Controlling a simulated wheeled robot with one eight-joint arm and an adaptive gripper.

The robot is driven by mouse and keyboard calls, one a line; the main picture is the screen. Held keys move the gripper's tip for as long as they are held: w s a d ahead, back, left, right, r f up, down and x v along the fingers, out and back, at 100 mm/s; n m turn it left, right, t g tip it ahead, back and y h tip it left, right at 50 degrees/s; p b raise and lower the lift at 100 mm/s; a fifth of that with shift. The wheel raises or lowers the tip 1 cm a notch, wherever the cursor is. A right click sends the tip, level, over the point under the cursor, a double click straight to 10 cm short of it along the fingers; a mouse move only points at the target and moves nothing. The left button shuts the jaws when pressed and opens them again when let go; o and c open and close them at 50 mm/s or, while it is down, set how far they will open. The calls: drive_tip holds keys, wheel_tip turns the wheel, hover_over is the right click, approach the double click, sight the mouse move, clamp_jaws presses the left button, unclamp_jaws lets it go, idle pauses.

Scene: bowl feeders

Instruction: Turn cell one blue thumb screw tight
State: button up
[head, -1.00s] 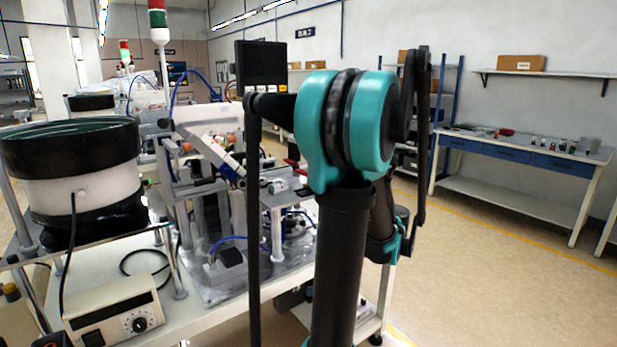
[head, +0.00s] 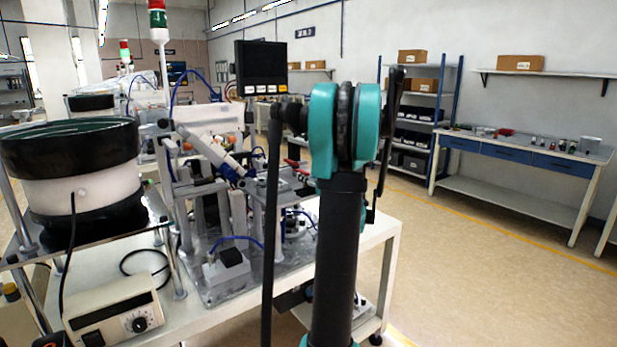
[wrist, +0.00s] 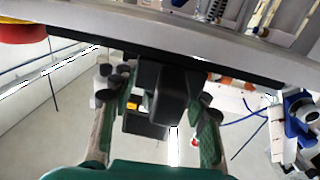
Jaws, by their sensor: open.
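The blue thumb screw cannot be made out for certain in either view. The near feeder cell (head: 215,275) stands on the white table in the head view, with a slanted pale cylinder (head: 210,150) and a blue part (head: 232,166) at its end. A blue fitting (wrist: 298,122) shows at the right of the wrist view; I cannot tell whether it is the screw. My gripper (wrist: 158,100) is open in the wrist view, its fingers apart and nothing visibly held. A dark block (wrist: 170,90) shows between them, at unclear depth. In the head view my gripper is not visible.
A black-and-white bowl feeder (head: 70,170) and a controller box (head: 112,308) stand left of the cell. A dark monitor (head: 261,66) rises behind it. A grey beam (wrist: 190,42) crosses the top of the wrist view. Floor to the right is clear, before a workbench (head: 525,160).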

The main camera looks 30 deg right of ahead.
drive_tip(key=shift+w, duration=0.3)
drive_tip(key=shift+c, duration=0.5)
clamp_jaws()
